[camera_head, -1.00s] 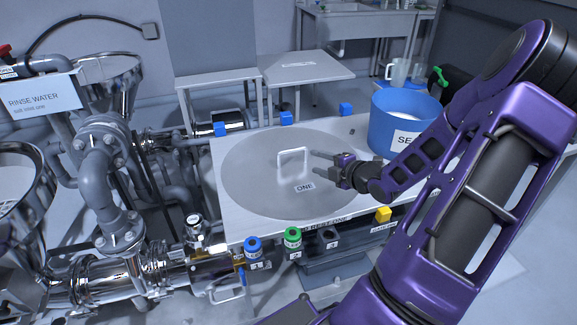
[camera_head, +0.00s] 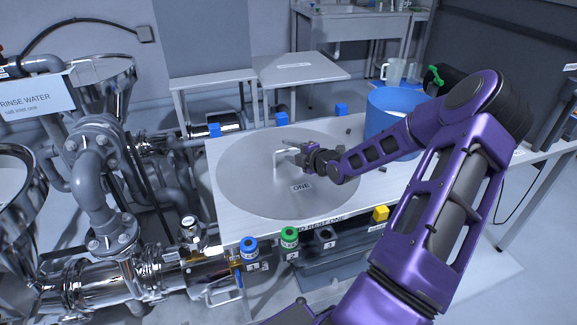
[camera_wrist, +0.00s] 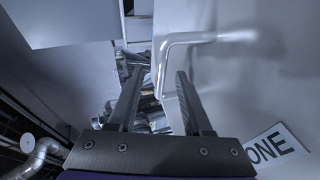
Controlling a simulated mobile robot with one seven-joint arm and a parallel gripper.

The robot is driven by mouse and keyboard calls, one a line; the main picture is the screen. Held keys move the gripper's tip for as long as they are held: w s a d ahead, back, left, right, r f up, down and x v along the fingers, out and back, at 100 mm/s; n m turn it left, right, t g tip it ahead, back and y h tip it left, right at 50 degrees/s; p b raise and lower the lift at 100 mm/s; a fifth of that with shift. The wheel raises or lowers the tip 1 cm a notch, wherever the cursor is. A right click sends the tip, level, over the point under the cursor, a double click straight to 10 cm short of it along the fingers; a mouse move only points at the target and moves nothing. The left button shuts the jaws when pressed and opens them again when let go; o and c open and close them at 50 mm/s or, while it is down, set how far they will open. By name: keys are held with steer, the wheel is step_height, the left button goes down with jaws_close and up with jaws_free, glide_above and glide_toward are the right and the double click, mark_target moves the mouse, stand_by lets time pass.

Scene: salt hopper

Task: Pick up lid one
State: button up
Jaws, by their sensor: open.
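Lid one is the large round grey metal disc (camera_head: 245,190) on the white table, with a small label reading ONE (camera_head: 301,187). Its pale bar handle (camera_head: 277,163) stands up near the middle. My gripper (camera_head: 287,148) is open at the handle, its fingers reaching left across the handle's upper part. In the wrist view the handle (camera_wrist: 161,65) shows between the two open fingers (camera_wrist: 158,95), closer to the right one. Whether either finger touches it I cannot tell. Part of the handle is hidden by the gripper in the head view.
A blue bucket (camera_head: 380,125) stands right of the lid, partly behind my arm. Blue blocks (camera_head: 281,119) line the table's back edge. A yellow block (camera_head: 381,213) and blue and green capped items (camera_head: 289,238) are along the front. Steel pipework (camera_head: 100,180) crowds the left.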

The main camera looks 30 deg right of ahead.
mark_target(287, 149)
steer(key=x, duration=0.4)
steer(key=shift+w+d+f, duration=0.2)
steer(key=shift+w+d, duration=0.05)
steer(key=shift+w, duration=0.1)
jaws_close()
stand_by(1.0)
steer(key=shift+r, duration=0.15)
